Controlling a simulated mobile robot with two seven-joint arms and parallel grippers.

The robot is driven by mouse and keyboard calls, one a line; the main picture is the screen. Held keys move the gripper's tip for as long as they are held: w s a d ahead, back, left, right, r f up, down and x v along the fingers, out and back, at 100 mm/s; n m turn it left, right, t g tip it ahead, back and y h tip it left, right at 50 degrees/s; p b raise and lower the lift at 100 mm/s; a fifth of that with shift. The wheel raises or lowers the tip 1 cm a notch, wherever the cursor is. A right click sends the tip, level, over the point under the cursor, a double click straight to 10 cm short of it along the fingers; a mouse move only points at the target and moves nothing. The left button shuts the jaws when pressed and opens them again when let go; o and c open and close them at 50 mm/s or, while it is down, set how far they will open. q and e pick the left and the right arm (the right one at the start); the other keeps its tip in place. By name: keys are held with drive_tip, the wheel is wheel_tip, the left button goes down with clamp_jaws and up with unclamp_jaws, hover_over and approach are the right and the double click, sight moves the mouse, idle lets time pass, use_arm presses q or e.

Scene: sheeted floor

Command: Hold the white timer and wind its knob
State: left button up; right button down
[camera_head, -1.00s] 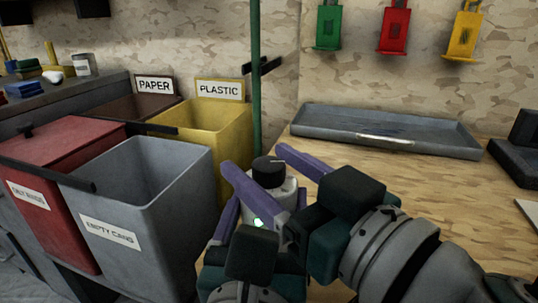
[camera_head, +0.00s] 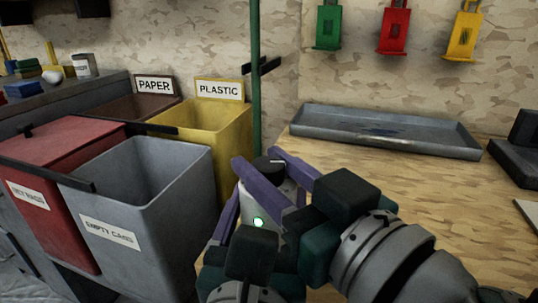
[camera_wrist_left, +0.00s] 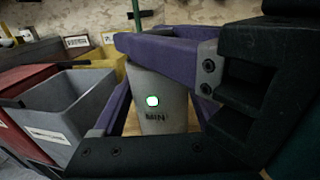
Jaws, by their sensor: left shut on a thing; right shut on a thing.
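The white timer (camera_head: 257,203) stands upright with a green light on its front. It also shows in the left wrist view (camera_wrist_left: 158,100), where its light and some dark lettering face the camera. Its black knob (camera_head: 262,164) is on top, partly hidden by purple fingers. My left gripper (camera_head: 262,208) is shut on the timer body from below, with a finger on each side. My right gripper (camera_head: 257,160) is shut on the knob, its fingers on either side of it. In the left wrist view its fingers cross above the body and hide the knob.
Grey (camera_head: 189,160), red (camera_head: 60,160) and yellow (camera_head: 235,135) bins stand to the left. A grey tray (camera_head: 340,134) lies at the back of the wooden bench (camera_head: 440,190). A green pole (camera_head: 256,70) rises behind the timer. The bench right of my arms has free room.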

drive_tip(key=shift+m+t+h, duration=0.3)
drive_tip(key=shift+m+h, duration=0.2)
drive_tip(key=shift+h, duration=0.1)
drive_tip(key=shift+c, duration=2.2)
unclamp_jaws()
drive_tip(key=v, duration=1.2)
